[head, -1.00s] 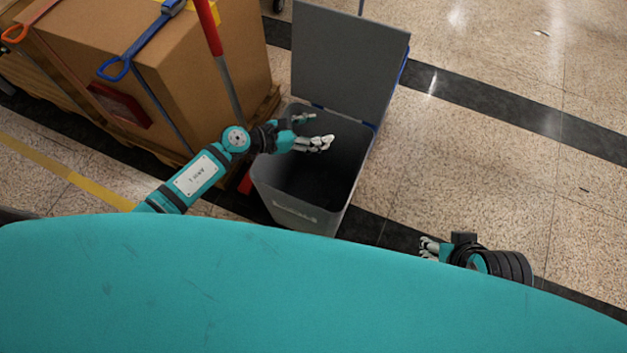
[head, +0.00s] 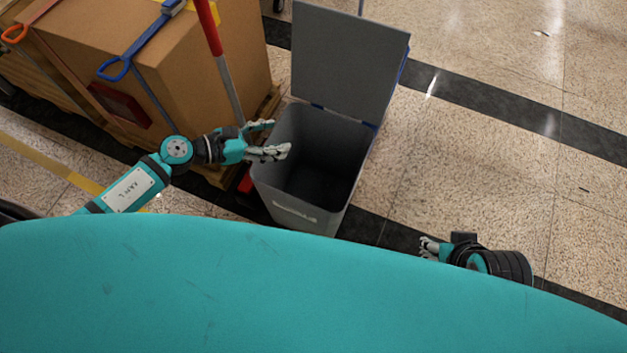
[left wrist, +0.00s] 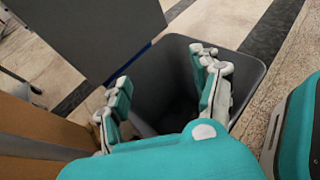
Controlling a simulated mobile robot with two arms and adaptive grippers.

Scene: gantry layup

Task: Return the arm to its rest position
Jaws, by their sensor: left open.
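My left arm comes in from the left in the head view, and its gripper (head: 268,139) is at the left rim of a grey bin. The gripper is open and holds nothing. In the left wrist view its two spread fingers (left wrist: 163,95) show in front of the bin's opening (left wrist: 172,97). My right gripper (head: 430,247) is at the lower right in the head view, partly behind my teal body; its fingers are small there, and I cannot tell whether they are open.
The grey bin (head: 345,190) stands open with its lid (head: 348,58) raised behind it. A strapped cardboard box (head: 205,75) on a pallet and a red-and-grey pole (head: 208,25) stand close beside my left arm. The floor to the right is clear.

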